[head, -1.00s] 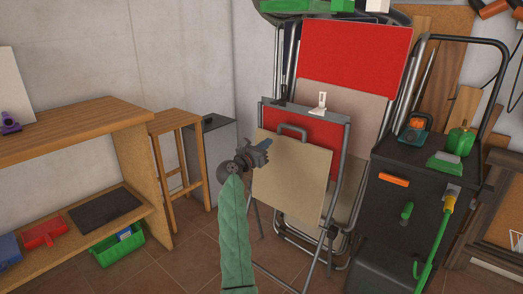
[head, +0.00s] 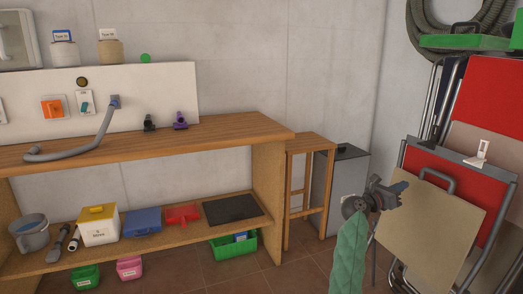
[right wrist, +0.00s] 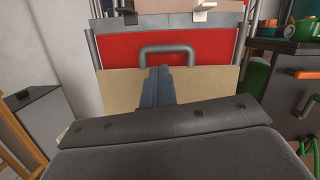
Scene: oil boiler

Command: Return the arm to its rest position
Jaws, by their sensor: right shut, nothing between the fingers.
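My right gripper (head: 396,188) shows in the head view at the lower right, at the end of my green-sleeved arm. Its fingers are together with nothing between them. It is raised in front of the beige board (head: 430,212) on the folding stand. In the right wrist view my shut fingers (right wrist: 158,86) point at the beige board (right wrist: 205,86) and its grey handle (right wrist: 168,54). Whether the fingertips touch the board cannot be told. My left gripper is not in view.
A wooden workbench (head: 225,131) with a lower shelf stands on the left. A wooden stool (head: 306,146) and a grey bin (head: 346,160) stand beside it. Red folding chairs (head: 495,100) lean at the right. A green crate (head: 232,246) sits on the tiled floor.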

